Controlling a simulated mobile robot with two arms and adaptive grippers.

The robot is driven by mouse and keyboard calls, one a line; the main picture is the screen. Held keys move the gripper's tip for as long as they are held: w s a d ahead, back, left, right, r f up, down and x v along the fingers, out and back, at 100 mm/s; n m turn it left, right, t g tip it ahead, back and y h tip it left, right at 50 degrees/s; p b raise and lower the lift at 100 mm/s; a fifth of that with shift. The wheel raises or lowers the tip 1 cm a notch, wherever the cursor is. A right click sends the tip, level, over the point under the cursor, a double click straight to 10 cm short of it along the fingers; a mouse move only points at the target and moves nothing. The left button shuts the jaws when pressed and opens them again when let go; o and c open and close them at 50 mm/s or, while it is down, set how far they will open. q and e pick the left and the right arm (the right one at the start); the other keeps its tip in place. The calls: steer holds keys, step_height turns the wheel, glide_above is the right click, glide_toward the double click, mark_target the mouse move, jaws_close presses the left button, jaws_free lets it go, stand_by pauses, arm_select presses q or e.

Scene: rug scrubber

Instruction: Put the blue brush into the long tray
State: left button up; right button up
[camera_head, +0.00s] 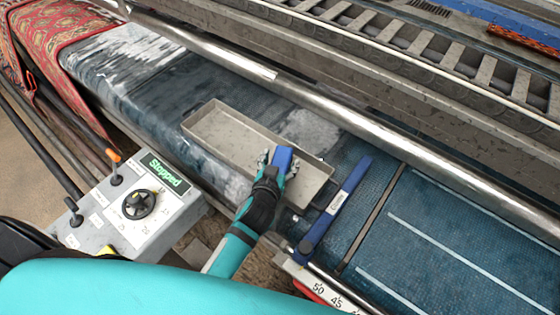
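The long tray (215,125) is a shallow grey metal tray lying at a slant on the wet blue belt in the middle of the view. My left gripper (278,163) is over the right half of the tray, with its fingers on either side of the blue brush (283,157). It appears shut on the brush. Only the brush's blue upper part shows; its underside is hidden, so I cannot tell whether it touches the tray floor. My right gripper is not in view.
A blue bar with a white label (335,207) lies just right of the tray. A steel roller (400,120) runs behind it. A control box (135,205) with a knob, levers and a "Stopped" display stands at the left. A patterned red rug (55,55) hangs at the upper left.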

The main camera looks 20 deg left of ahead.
arm_select(q)
steer(key=shift+r, duration=0.25)
steer(key=b+v, duration=0.1)
steer(key=v, duration=1.1)
steer(key=shift+b, duration=0.4)
steer(key=shift+d, duration=0.1)
